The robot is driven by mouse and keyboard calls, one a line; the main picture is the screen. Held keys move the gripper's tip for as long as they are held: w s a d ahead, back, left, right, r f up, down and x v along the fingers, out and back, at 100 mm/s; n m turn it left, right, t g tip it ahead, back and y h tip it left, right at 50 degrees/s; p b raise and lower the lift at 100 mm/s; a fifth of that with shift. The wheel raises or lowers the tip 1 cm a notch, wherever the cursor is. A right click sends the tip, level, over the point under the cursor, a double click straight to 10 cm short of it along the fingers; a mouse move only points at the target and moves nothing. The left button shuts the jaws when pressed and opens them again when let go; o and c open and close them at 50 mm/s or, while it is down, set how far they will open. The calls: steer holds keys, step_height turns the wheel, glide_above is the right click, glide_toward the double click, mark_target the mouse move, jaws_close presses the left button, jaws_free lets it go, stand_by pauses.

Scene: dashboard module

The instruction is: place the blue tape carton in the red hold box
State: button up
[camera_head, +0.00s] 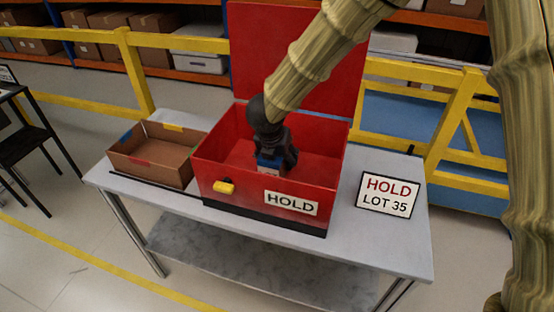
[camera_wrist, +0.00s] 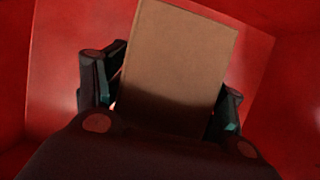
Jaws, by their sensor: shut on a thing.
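The red hold box (camera_head: 222,148) stands on the table with its lid (camera_head: 285,70) open and upright at the back. My gripper (camera_head: 273,160) reaches down inside the box. It is shut on the blue tape carton (camera_head: 269,165), of which a small blue and light part shows in the head view. In the wrist view the carton (camera_wrist: 180,60) shows a plain brown face between my two fingers (camera_wrist: 160,100), with red box walls around it. I cannot tell whether the carton touches the box floor.
An open cardboard tray (camera_head: 150,172) with coloured tabs sits left of the box on the grey table (camera_head: 385,238). A HOLD LOT 35 sign (camera_head: 388,195) stands at the right. Yellow rails (camera_head: 140,75) run behind the table.

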steer(key=shift+f, duration=0.4)
steer(key=shift+f, duration=0.1)
steer(key=o, duration=1.5)
steer(key=shift+c, duration=0.2)
step_height(320, 180, up, 11)
glide_above(276, 161)
steer(key=w+a, duration=0.1)
steer(key=w, duration=0.2)
steer(key=shift+s, duration=0.25)
